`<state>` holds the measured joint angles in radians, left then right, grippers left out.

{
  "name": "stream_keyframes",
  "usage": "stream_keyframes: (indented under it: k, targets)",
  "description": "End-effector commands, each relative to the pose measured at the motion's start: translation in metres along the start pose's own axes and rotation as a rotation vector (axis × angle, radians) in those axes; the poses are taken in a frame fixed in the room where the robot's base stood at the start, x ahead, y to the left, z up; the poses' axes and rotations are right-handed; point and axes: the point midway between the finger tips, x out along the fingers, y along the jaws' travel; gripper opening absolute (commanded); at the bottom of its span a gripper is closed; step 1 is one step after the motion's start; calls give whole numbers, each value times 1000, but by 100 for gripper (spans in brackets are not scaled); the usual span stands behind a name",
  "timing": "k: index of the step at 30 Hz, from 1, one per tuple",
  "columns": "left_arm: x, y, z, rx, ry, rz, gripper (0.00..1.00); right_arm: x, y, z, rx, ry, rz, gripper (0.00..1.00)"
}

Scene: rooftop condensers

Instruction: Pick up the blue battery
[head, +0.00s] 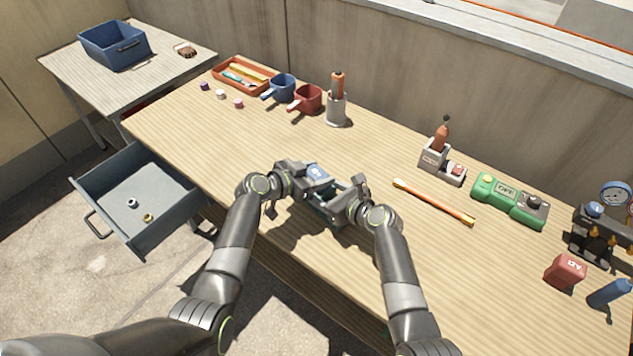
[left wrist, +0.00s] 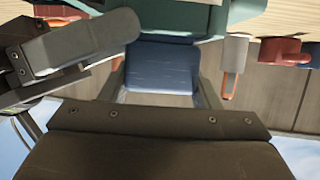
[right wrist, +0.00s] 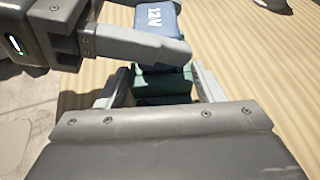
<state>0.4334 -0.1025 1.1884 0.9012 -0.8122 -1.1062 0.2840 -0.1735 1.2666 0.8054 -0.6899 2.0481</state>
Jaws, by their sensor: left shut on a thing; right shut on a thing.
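The blue battery (head: 317,172) is at the front middle of the table, between my two grippers; its "12V" label shows in the right wrist view (right wrist: 157,22). My left gripper (head: 318,182) is shut on it, and its blue face fills the gap between the fingers in the left wrist view (left wrist: 162,68). My right gripper (head: 342,198) is shut on a teal object (right wrist: 162,92), close beside the battery. The grippers hide much of both things. I cannot tell whether battery and teal object touch.
A red battery (head: 566,270) and a blue bottle-like object (head: 609,293) stand at the right. Mugs (head: 306,99) stand at the back. An open drawer (head: 137,200) juts out at the left.

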Motion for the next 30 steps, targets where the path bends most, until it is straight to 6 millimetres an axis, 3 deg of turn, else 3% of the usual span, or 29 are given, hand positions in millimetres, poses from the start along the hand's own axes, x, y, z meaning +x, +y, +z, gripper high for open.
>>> stream_keyframes:
  k: [4, 13, 24, 30]
  targets:
    - [0, 0, -1, 1, 1, -1, 26, 0, 0, 0, 0, 0, -1, 24]
    - [-2, 0, -7, 2, 3, 0, 26, 0, 0, 0, 0, 0, -1, 24]
    - [-27, -1, -67, 5, 6, -2, 26, 0, 0, 0, 0, 0, 0, 24]
    - [-36, 0, -89, 2, 3, -1, 26, 0, 0, 0, 0, 0, 0, 24]
